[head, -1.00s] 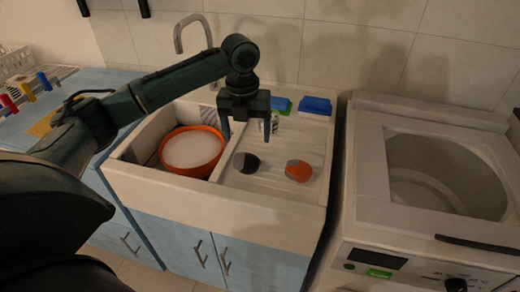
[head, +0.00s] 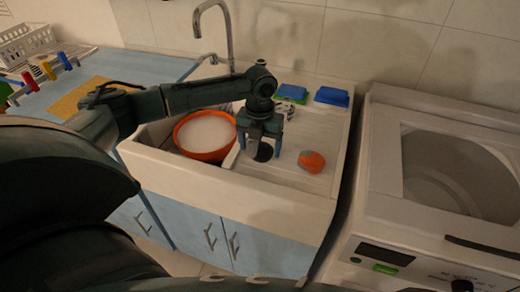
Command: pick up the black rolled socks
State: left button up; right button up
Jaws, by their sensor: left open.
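The black rolled socks (head: 264,153) lie on the ribbed drainboard of the white sink. They show as a dark round bundle, partly hidden by my left gripper. My left gripper (head: 264,150) points down over the socks, with its fingers open on either side of them. I cannot tell whether the fingers touch them. My right gripper is not in view.
An orange rolled bundle (head: 311,161) lies to the right on the drainboard. An orange bowl (head: 205,135) sits in the basin at left. A blue sponge (head: 331,97) and a green and blue one (head: 292,92) lie behind. A washing machine (head: 390,210) stands at right.

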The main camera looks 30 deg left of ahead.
pick_arm(q)
jog(key=shift+f, duration=0.6)
jog(key=shift+c, duration=0.6)
jog(key=c, duration=0.6)
jog(key=shift+r, duration=0.1)
